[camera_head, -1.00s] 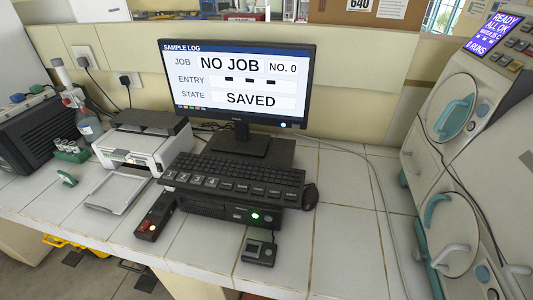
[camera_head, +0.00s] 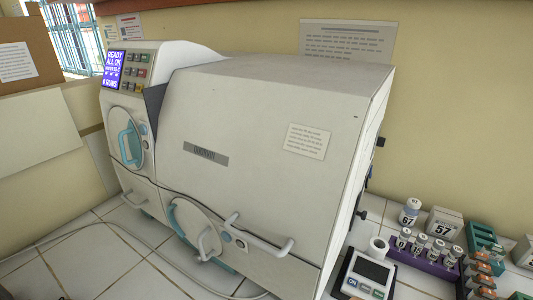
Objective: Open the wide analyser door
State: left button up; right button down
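The analyser (camera_head: 270,110) is a large cream cabinet on the white tiled bench in the middle of the head view. Its wide front panel (camera_head: 225,190) carries a grey label and looks shut. A pale horizontal bar handle (camera_head: 262,236) sits low on that panel. Left of it are a small round door (camera_head: 133,140) with a teal handle and, lower, another round door (camera_head: 192,222) with a pale handle. A thin dark cable runs across the front. Neither of my grippers shows.
A small scale-like device (camera_head: 368,275) stands right of the analyser. Beyond it are a purple rack (camera_head: 428,262) of vials, a vial marked 67 (camera_head: 410,212) and a box marked 57 (camera_head: 443,224). A pale cable lies across the tiles (camera_head: 75,265) at the left.

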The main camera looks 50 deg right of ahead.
aim_at(281, 162)
jog(key=j+z, duration=0.15)
jog(key=z, duration=1.25)
